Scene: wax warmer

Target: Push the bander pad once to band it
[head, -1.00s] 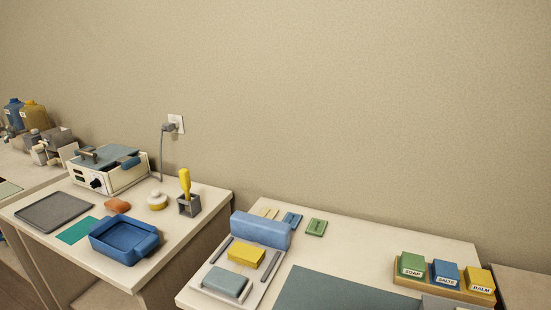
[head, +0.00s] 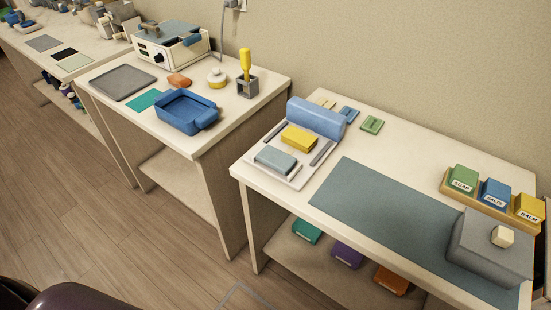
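A bander-like device stands at the left end of the right-hand table. It has a white base (head: 302,172), a blue housing (head: 316,118) at the back and dark strips along its sides. A yellow block (head: 300,138) sits in its middle. A grey-blue pad (head: 275,160) lies at its front end and looks like the bander pad. Neither of my grippers shows in the head view.
A grey-green mat (head: 385,215) covers much of the right-hand table. A grey lidded box (head: 488,247) and a rack of labelled boxes (head: 492,207) stand at right. A blue tray (head: 185,108) and a warmer (head: 165,50) are on the left-hand table. A gap separates both tables.

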